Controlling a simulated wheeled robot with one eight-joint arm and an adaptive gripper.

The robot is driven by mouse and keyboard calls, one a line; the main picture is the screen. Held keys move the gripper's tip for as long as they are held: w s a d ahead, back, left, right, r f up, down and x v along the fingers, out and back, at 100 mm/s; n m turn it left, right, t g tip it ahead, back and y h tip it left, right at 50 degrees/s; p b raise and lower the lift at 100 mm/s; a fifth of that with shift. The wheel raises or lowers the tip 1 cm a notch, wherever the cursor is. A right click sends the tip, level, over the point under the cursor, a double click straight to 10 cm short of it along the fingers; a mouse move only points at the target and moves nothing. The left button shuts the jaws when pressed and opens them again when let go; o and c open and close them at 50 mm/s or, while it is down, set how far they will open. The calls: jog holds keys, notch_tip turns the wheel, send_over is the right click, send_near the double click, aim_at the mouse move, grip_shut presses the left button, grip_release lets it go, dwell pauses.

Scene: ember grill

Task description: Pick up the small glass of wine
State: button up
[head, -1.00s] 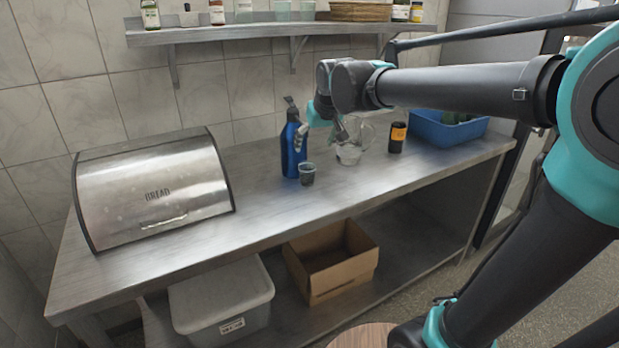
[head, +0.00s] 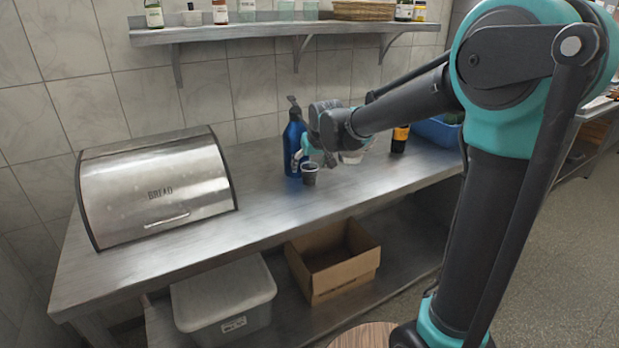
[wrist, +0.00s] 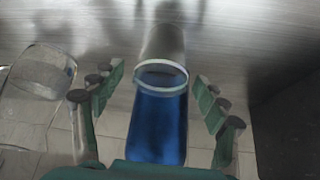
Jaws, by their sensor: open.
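The small glass (head: 310,174) stands upright on the steel counter, in front of the blue bottle (head: 292,142). It looks grey and dark inside; I cannot tell its contents. In the wrist view the small glass (wrist: 162,50) is in the middle, its pale rim towards me and the blue bottle (wrist: 158,128) below it in the picture. My gripper (wrist: 158,84) is open, one finger to each side of the glass's rim line, with gaps on both sides. In the head view my gripper (head: 322,157) is just above and right of the glass, partly hidden by my wrist.
A clear glass jug (wrist: 40,80) is close on the left in the wrist view. A dark bottle with an orange label (head: 399,140) and a blue bin (head: 436,132) stand farther right. A steel bread box (head: 155,190) is at left. The counter (head: 262,218) between is clear.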

jog(key=shift+w+f, duration=0.1)
jog(key=shift+f, duration=0.1)
jog(key=shift+c, duration=0.6)
jog(key=c, duration=1.3)
jog(key=shift+r, duration=0.2)
jog(key=shift+s+d+r, duration=0.1)
jog(key=shift+s+r, duration=0.1)
jog(key=shift+r, duration=0.15)
notch_tip(320, 180, up, 6)
jog(key=s+d, duration=1.1)
jog(key=s, duration=0.5)
jog(key=shift+s, duration=0.1)
